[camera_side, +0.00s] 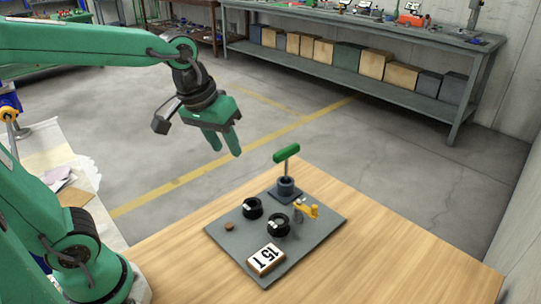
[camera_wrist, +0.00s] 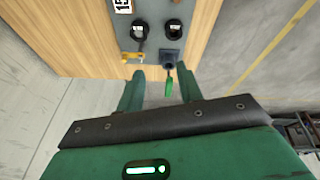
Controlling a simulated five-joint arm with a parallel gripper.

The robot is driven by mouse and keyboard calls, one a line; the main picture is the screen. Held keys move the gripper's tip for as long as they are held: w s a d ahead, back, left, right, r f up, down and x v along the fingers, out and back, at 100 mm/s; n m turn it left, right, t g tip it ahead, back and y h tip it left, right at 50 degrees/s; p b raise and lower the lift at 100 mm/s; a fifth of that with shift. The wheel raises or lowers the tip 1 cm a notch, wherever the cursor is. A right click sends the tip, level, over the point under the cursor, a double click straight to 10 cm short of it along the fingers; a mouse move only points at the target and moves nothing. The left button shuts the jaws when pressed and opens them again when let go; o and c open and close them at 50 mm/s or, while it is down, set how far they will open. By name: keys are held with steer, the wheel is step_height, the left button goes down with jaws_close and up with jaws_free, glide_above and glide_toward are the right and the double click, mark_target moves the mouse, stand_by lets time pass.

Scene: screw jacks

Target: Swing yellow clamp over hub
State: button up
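The yellow clamp (camera_side: 309,209) stands on the grey plate, to the right of the nearer black ring-shaped part (camera_side: 278,225). In the wrist view the clamp (camera_wrist: 132,57) lies below that black part (camera_wrist: 141,29) and not over it. A second black ring (camera_side: 252,208) sits to its left in the side view. No part is labelled as the hub. My gripper (camera_side: 227,151) is open and empty, high above and behind the plate's far left side. In the wrist view, the green handle (camera_wrist: 168,87) appears between its spread fingers (camera_wrist: 160,72), without visible grip.
The green handle tops a dark screw jack (camera_side: 286,188) at the plate's far edge, tilted and tall. A numbered block (camera_side: 265,259) and a small brown disc (camera_side: 229,226) lie on the plate (camera_side: 231,248). The wooden table (camera_side: 400,262) is clear on the right.

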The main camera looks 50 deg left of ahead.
steer(key=w+d+f+n+g, duration=0.25)
steer(key=w+d, duration=0.25)
steer(key=w, duration=0.4)
steer(key=n+g, duration=0.1)
steer(key=n, duration=0.2)
glide_above(315, 206)
steer(key=f, duration=0.8)
steer(key=shift+s+a, duration=0.2)
steer(key=shift+s, duration=0.05)
steer(key=shift+w+d+f+n, duration=0.15)
steer(key=shift+d+f+n, duration=0.05)
steer(key=shift+f+n, duration=0.05)
steer(key=shift+f, duration=0.1)
steer(key=shift+f, duration=3.8)
jaws_close()
